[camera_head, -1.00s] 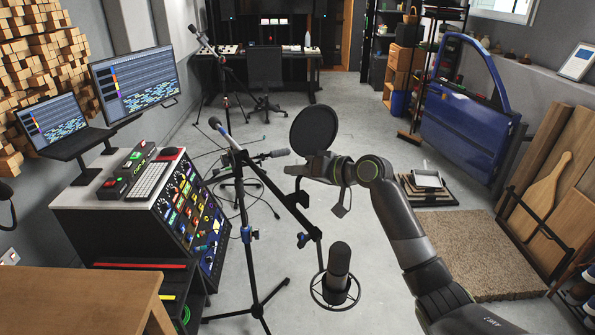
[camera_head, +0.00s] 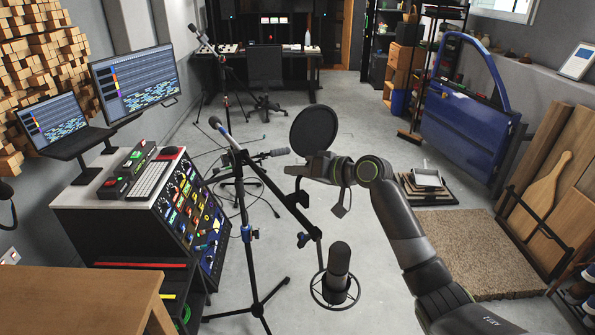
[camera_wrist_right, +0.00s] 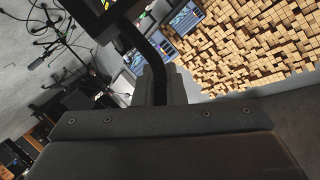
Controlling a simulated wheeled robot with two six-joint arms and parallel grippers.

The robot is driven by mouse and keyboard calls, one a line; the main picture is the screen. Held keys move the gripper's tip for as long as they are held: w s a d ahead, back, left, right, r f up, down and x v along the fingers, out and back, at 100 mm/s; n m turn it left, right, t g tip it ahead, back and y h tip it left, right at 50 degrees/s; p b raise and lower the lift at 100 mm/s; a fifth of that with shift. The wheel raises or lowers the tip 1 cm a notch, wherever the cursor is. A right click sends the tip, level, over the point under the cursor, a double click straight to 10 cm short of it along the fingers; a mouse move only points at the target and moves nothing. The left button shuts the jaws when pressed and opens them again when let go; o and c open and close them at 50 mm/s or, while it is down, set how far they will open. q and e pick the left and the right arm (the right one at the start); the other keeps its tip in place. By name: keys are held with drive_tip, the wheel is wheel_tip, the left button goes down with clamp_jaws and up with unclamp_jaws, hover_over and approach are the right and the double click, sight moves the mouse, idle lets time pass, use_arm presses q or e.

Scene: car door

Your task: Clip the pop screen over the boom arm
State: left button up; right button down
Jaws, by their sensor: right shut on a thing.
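The pop screen (camera_head: 314,130) is a round black disc at the centre of the head view, upright above my right gripper (camera_head: 290,170). The gripper is shut on a dark part of it; in the right wrist view a curved black piece (camera_wrist_right: 155,70) runs up from between the fingers. The boom arm (camera_head: 285,200) slants down to the right from the top of a black stand (camera_head: 248,240). A large microphone (camera_head: 338,266) in a ring mount hangs at its lower end. The gripper is close to the boom in the picture; whether they touch I cannot tell. My left gripper is out of view.
A mixer desk (camera_head: 185,215) with a keyboard and screens stands at left. A wooden table (camera_head: 80,300) fills the lower left corner. Another microphone stand (camera_head: 222,75) is behind. A blue car door (camera_head: 465,130) and a brown mat (camera_head: 475,255) are at right. Cables lie on the floor.

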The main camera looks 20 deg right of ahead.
sight(302, 192)
drive_tip(key=shift+f+b, duration=1.35)
drive_tip(key=shift+f, duration=0.65)
drive_tip(key=c, duration=1.4)
unclamp_jaws()
drive_tip(key=shift+s+d+r, duration=0.1)
drive_tip(key=shift+s+d, duration=0.3)
drive_tip(key=shift+s, duration=0.05)
drive_tip(key=b+v, duration=0.4)
drive_tip(key=v, duration=1.2)
